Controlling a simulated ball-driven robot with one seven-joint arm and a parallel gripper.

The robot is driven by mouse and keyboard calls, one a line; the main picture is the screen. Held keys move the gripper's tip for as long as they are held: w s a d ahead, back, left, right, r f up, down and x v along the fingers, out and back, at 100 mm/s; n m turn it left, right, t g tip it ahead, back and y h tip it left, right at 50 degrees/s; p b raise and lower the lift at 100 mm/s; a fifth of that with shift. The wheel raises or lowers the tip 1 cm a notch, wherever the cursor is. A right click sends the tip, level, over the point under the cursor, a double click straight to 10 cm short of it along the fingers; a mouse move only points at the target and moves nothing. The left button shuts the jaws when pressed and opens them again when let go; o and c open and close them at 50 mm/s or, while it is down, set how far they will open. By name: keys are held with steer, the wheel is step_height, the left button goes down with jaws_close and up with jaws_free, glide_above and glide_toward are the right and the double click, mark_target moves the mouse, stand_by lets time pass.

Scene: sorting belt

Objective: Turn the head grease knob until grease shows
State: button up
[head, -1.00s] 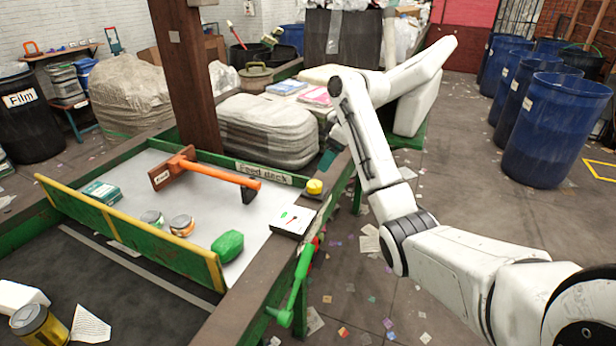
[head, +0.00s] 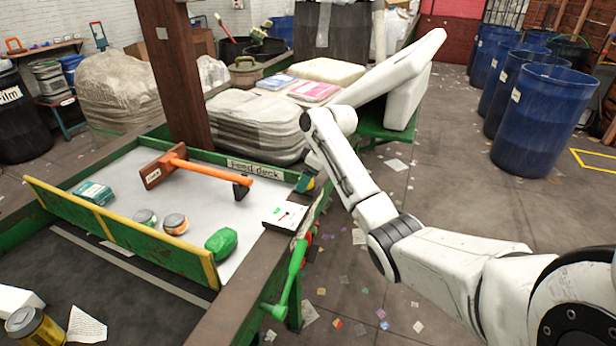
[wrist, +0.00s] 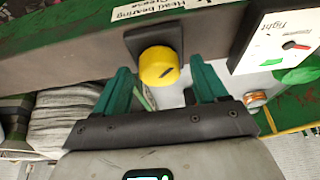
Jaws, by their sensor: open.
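The yellow head grease knob (wrist: 158,67) sits on a dark square plate on the belt frame's brown rail, beneath a label reading "Head bearing Grease" (wrist: 160,6). A dark mark shows on its face. My gripper (wrist: 160,72) is open, with one teal finger on each side of the knob. A gap shows between the knob and each finger. In the head view my gripper (head: 304,183) is at the rail by the deck's far right corner and mostly hides the knob there.
A white gauge box (head: 284,215) with a red needle stands beside the knob. A green lever (head: 290,275) hangs on the frame's side. Blue barrels (head: 540,118) stand at right.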

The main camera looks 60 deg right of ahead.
steer(key=c, duration=1)
steer(key=shift+c, duration=0.2)
steer(key=shift+a+r+m+p, duration=0.1)
steer(key=shift+m+p, duration=0.3)
steer(key=shift+p, duration=0.05)
steer(key=shift+m+h+p, duration=0.5)
steer(key=shift+m+p, duration=0.4)
steer(key=shift+a+m+g+h+p, duration=0.15)
steer(key=shift+m+h+p, duration=0.25)
steer(key=shift+m+p, duration=0.45)
steer(key=shift+d+m+g+h+p, duration=0.15)
steer(key=shift+m+h+p, duration=0.25)
steer(key=shift+m, duration=0.85)
steer(key=shift+a, duration=0.1)
steer(key=o, duration=1)
steer(key=shift+o, duration=0.2)
